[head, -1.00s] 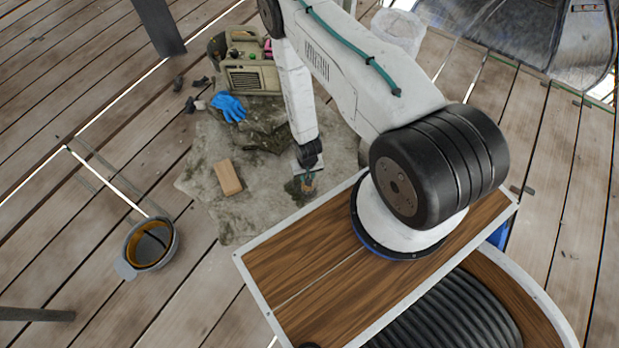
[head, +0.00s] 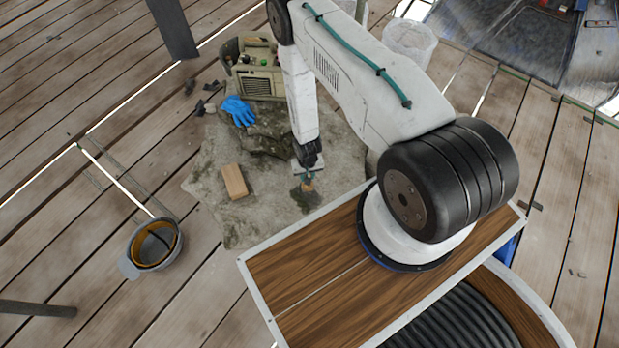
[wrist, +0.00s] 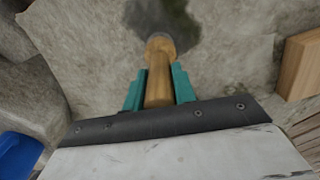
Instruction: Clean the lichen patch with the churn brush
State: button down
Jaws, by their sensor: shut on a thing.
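My gripper (head: 307,174) is shut on the wooden handle of the churn brush (wrist: 159,78), with a green finger on each side in the wrist view. In the head view the brush (head: 307,185) shows only as a small bit below the gripper. A dark patch, which looks like the lichen patch (head: 304,198), lies on the grey stone-like sheet (head: 215,215) just below the brush. The dark area also shows beyond the handle in the wrist view (wrist: 180,20). I cannot tell whether the bristles touch it.
A wooden block (head: 235,181) lies left of the brush and also shows in the wrist view (wrist: 300,65). A blue glove (head: 238,110) and a tan machine (head: 258,78) are behind. A grey bucket (head: 154,243) stands on the planks at left.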

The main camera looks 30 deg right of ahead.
jog(key=shift+w, duration=0.35)
jog(key=shift+w+a, duration=0.2)
jog(key=shift+w, duration=1.2)
notch_tip(320, 180, up, 7)
